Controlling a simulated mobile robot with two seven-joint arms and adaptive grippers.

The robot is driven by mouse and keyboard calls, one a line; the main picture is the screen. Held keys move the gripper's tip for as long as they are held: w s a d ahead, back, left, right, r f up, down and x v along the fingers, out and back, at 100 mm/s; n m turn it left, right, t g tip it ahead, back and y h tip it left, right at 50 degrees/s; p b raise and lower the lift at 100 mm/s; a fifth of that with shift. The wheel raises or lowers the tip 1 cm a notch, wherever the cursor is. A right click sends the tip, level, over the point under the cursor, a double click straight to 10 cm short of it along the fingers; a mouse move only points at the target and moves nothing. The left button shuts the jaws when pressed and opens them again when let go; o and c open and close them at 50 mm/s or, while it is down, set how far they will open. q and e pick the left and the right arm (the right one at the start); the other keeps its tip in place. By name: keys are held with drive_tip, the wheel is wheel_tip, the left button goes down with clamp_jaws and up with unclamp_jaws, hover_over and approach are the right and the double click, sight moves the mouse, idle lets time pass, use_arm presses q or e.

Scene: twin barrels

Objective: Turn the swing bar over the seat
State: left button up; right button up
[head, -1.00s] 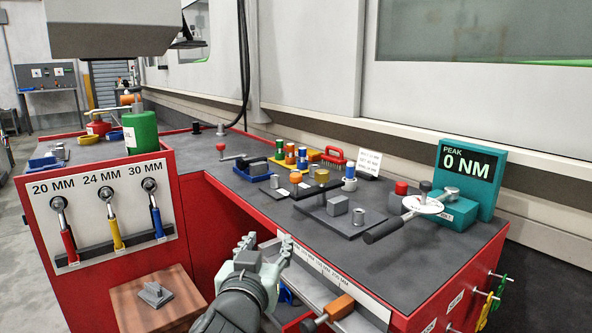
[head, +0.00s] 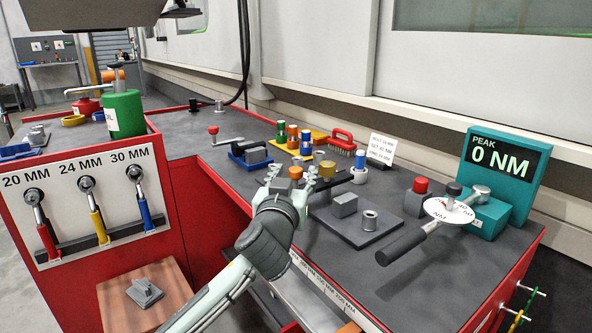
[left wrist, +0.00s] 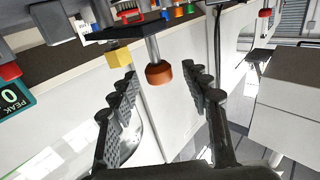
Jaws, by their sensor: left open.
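A dark swing bar (head: 328,183) lies over the bench, with an orange-brown knob (head: 296,172) at its left end. In the left wrist view the knob (left wrist: 158,73) stands on a grey stem. A dark plate (head: 335,226) in front of the bar carries a grey block (head: 344,204) and a grey hollow post (head: 369,220); I cannot tell which part is the seat. My left gripper (head: 291,178) is open at the knob. In the left wrist view its fingertips (left wrist: 160,80) flank the knob, with gaps visible. My right gripper is not in view.
A torque gauge (head: 500,165) with a dial and dark-handled lever (head: 405,243) stands at the right. A red brush (head: 342,140), a sign card (head: 383,148) and coloured pegs stand behind the bar. A green canister (head: 124,113) stands at the left.

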use_arm(q)
drive_tip(key=shift+w+d, duration=0.2)
drive_tip(key=shift+w, duration=0.85)
drive_tip(key=shift+c, duration=0.5)
clamp_jaws()
